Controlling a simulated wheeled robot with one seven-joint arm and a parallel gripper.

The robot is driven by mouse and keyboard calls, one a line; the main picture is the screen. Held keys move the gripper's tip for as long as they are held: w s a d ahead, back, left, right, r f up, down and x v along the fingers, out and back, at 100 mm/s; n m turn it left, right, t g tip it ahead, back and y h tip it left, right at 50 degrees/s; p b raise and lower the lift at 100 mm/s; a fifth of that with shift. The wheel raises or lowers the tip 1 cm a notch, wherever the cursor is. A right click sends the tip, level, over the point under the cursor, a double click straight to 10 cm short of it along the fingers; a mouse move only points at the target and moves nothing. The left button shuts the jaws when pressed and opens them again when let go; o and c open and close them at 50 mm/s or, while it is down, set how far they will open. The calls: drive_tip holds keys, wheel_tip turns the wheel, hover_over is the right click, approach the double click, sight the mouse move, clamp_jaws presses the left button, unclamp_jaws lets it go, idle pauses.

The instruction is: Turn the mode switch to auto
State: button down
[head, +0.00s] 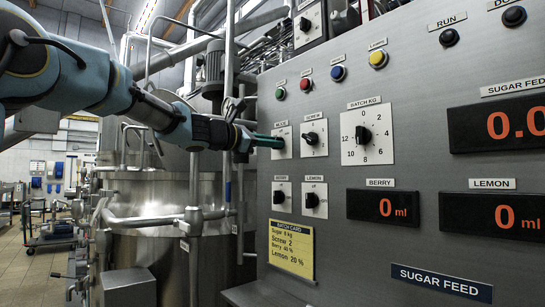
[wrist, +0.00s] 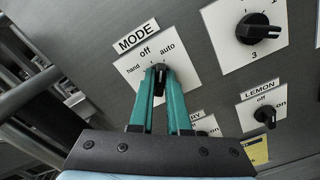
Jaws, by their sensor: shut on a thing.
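The mode switch is a black knob (wrist: 158,74) on a white plate marked hand, off and auto, under a MODE label (wrist: 137,36) in the wrist view. My gripper (wrist: 158,72) has its two teal fingers closed on either side of the knob. The knob stands roughly upright below the off mark, but the fingers hide much of it, so its exact pointing is hard to tell. In the head view, my gripper (head: 277,143) reaches the mode plate (head: 283,130) from the left, and its fingers cover the knob.
The screw switch (head: 311,138) is close to the right, with the batch dial (head: 364,135) beyond. Berry (head: 279,197) and lemon (head: 312,200) switches sit below. A yellow batch card (head: 291,249) is lower on the grey panel. Steel vessels and pipes (head: 192,235) stand left.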

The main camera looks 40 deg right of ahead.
drive_tip(key=shift+f+m+b, duration=0.1)
drive_tip(key=shift+m+b, duration=0.8)
drive_tip(key=shift+b, duration=0.05)
drive_tip(key=c, duration=0.9)
unclamp_jaws()
drive_tip(key=a+b, duration=0.1)
drive_tip(key=a, duration=0.2)
drive_tip(key=a+b, duration=0.1)
drive_tip(key=a, duration=0.3)
drive_tip(key=a+b, duration=0.1)
drive_tip(key=a, duration=0.3)
drive_tip(key=shift+w+b, duration=0.25)
drive_tip(key=shift+b, duration=0.05)
